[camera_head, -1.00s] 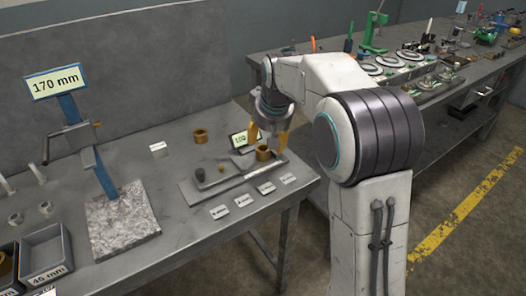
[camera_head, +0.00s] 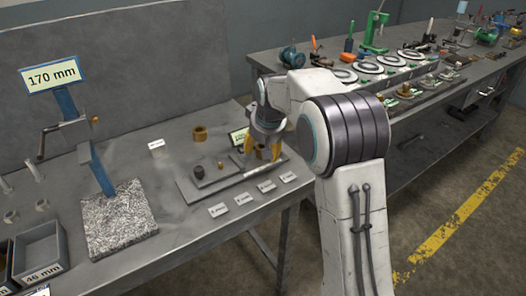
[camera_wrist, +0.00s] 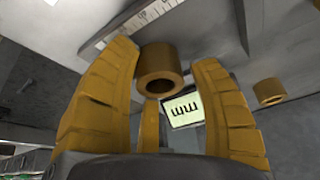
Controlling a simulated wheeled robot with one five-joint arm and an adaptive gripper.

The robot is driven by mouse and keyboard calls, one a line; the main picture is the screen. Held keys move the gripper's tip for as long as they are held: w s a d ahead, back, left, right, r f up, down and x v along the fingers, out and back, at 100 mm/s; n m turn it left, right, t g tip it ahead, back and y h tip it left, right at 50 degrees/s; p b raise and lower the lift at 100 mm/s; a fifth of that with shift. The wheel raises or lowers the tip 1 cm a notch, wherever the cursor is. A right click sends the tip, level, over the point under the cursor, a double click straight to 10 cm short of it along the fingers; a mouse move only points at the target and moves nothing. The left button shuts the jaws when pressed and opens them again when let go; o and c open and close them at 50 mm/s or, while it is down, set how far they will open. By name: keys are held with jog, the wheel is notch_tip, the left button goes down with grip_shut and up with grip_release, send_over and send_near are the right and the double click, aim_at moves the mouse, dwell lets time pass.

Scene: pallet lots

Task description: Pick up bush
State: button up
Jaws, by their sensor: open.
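A bronze ring-shaped bush (camera_wrist: 160,66) shows in the wrist view between the fingers of my gripper (camera_wrist: 166,54), with its dark bore facing the camera. The fingers are open, one on each side, with a visible gap to the right finger. In the head view my gripper (camera_head: 262,152) points down over the right part of a grey fixture plate on the bench, and its orange fingers mostly hide this bush. A second bronze bush (camera_head: 200,133) stands on the bench behind the plate; it also shows at the right in the wrist view (camera_wrist: 270,92).
The fixture plate (camera_head: 197,192) carries a dark knob and block. A small display (camera_head: 237,137) stands close behind my gripper. Several white labels (camera_head: 218,210) lie along the front edge. A blue stand with a 170 mm sign (camera_head: 52,77) and a grey bin (camera_head: 38,250) are left.

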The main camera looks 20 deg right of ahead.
jog(key=shift+c, duration=0.2)
jog(key=c, duration=0.9)
jog(key=shift+c, duration=0.3)
jog(key=shift+r, duration=0.2)
